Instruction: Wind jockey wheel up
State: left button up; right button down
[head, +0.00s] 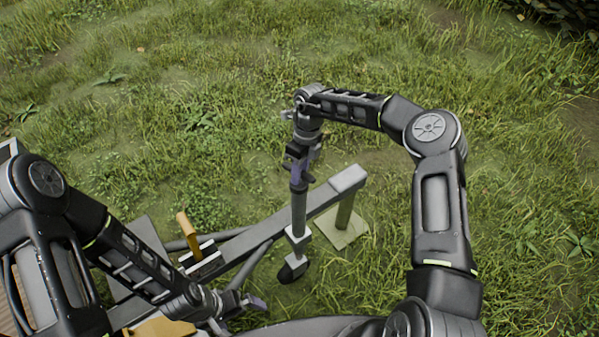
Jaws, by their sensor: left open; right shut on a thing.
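The jockey wheel has an upright grey tube (299,212) with a clamp block beside the trailer drawbar (262,231) and a dark wheel (292,271) low down at the grass. My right gripper (299,172) points down over the top of the tube, its purple fingers shut on the jockey wheel's top end. The crank handle is hidden by the gripper, so I cannot tell its angle. My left gripper (246,304) is open, low at the bottom of the view, left of the wheel and apart from it.
A post on a pale square plate (343,230) stands under the drawbar's front end. An orange-yellow lever (187,230) rises from the frame at left, near my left arm. Open grass surrounds the drawbar's front and far side.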

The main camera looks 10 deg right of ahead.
jog(key=n, duration=0.4)
jog(key=shift+n+g+h, duration=0.3)
jog(key=shift+n, duration=0.1)
jog(key=n+h, duration=0.1)
jog(key=n, duration=0.3)
jog(key=shift+w, duration=0.1)
jog(key=n, duration=0.5)
jog(key=shift+h, duration=0.4)
jog(key=n, duration=0.4)
jog(key=shift+n+h, duration=0.3)
jog(key=shift+h, duration=0.1)
jog(key=n+t, duration=0.1)
jog(key=n, duration=0.3)
jog(key=shift+w, duration=0.1)
jog(key=n+t, duration=0.1)
jog(key=n, duration=0.4)
jog(key=shift+a+h, duration=0.1)
jog(key=shift+h, duration=0.2)
jog(key=n, duration=0.4)
jog(key=shift+t, duration=0.4)
jog(key=shift+n+t, duration=0.3)
jog(key=shift+n, duration=1.9)
jog(key=shift+a, duration=0.1)
